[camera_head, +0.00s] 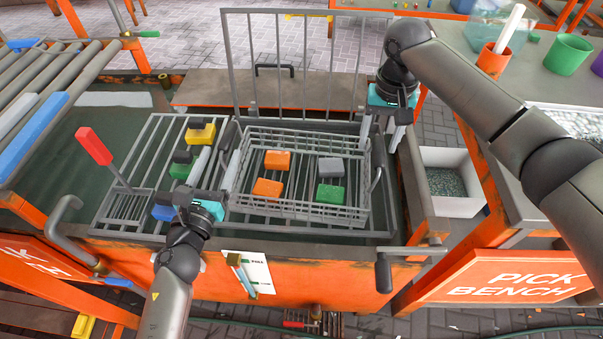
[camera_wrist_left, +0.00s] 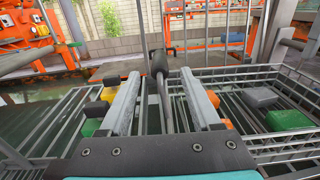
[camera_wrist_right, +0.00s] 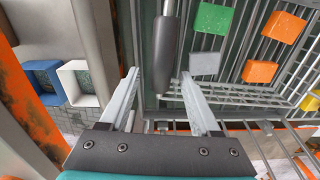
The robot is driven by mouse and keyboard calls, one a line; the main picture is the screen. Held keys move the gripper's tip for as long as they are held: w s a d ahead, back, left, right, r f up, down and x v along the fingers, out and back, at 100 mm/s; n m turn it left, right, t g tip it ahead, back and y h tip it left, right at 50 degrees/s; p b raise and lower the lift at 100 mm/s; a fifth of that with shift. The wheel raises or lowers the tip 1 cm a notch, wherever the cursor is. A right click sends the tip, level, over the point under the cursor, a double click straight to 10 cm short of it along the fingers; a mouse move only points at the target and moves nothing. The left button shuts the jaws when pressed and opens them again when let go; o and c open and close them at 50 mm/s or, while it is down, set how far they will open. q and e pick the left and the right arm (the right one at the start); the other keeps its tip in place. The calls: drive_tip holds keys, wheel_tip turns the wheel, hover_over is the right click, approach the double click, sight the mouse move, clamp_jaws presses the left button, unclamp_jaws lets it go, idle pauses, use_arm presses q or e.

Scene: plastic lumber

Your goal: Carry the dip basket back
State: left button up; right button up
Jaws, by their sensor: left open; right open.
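The grey wire dip basket (camera_head: 300,207) sits in the tank at the centre. It holds two orange blocks (camera_head: 277,159), a grey block (camera_head: 331,167) and a green block (camera_head: 331,194). My left gripper (camera_head: 214,160) is open at the basket's left side. In the left wrist view, the dark left handle (camera_wrist_left: 159,64) stands between and beyond its fingers. My right gripper (camera_head: 381,132) is open, pointing down at the basket's right side. In the right wrist view, the dark right handle (camera_wrist_right: 166,52) lies ahead between its fingertips, apart from them.
A rack left of the basket carries yellow (camera_head: 201,133), green and blue blocks and a red-handled lever (camera_head: 94,146). A raised grille (camera_head: 296,60) stands behind the basket. A white bin (camera_head: 450,157) and the pick bench (camera_head: 517,275) are on the right.

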use_arm(q)
drive_tip(key=shift+w+d, duration=0.15)
drive_tip(key=shift+w, duration=0.75)
drive_tip(key=shift+w+d, duration=0.15)
drive_tip(key=shift+w, duration=0.75)
use_arm(e)
drive_tip(key=shift+f, duration=1.85)
use_arm(q)
clamp_jaws()
use_arm(e)
clamp_jaws()
use_arm(q)
drive_tip(key=shift+r, duration=0.2)
use_arm(e)
drive_tip(key=shift+w+r, duration=0.1)
drive_tip(key=shift+r, duration=0.1)
